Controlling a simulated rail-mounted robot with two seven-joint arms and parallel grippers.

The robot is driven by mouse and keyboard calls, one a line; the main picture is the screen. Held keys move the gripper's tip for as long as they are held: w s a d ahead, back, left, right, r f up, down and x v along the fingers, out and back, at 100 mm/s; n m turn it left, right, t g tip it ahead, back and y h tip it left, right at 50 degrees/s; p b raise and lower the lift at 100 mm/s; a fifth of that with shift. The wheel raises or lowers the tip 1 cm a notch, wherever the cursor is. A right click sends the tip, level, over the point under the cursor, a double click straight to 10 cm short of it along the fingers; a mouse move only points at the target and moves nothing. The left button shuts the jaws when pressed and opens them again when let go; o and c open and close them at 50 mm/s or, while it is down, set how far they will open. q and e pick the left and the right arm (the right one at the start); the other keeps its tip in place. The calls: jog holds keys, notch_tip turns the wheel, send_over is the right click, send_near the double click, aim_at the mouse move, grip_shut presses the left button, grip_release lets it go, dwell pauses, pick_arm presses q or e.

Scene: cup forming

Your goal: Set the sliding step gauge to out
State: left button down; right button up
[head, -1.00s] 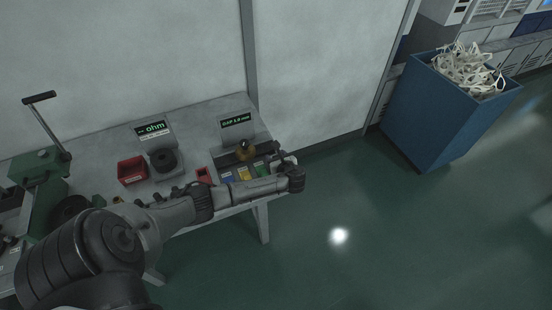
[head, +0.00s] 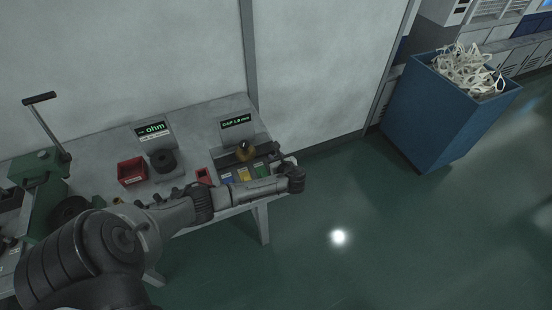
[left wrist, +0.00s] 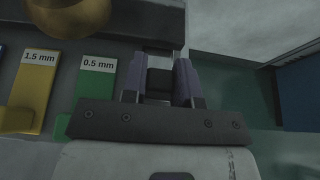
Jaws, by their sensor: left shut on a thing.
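The step gauge stands at the right end of the bench, with blue, yellow (head: 244,173) and green (head: 263,170) strips and a brass knob (head: 245,151) behind them. In the left wrist view the yellow strip (left wrist: 30,88) is labelled 1.5 mm and the green strip (left wrist: 95,88) 0.5 mm. My left gripper (left wrist: 160,84) is just right of the green strip. Its fingers are shut on a small dark block (left wrist: 160,83), apparently the gauge's slider, in front of a pale metal piece. In the head view my wrist hides the fingers. My right gripper is not in view.
A small lit display (head: 237,122) above the gauge begins with GAP; its number is blurred. A blue bin (head: 440,110) stands right; floor between is clear.

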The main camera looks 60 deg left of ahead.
pick_arm(q)
jog(key=d+p, duration=0.2)
jog(key=d, duration=0.1)
jog(key=d+p, duration=0.1)
jog(key=shift+s+d+r+p, duration=0.15)
jog(key=shift+s+d+p, duration=0.15)
jog(key=shift+d+p, duration=0.1)
jog(key=shift+w, duration=0.1)
jog(key=c, duration=0.9)
grip_release()
jog(key=shift+d, duration=0.1)
jog(key=shift+p+v, duration=1.05)
jog(key=shift+v, duration=5.75)
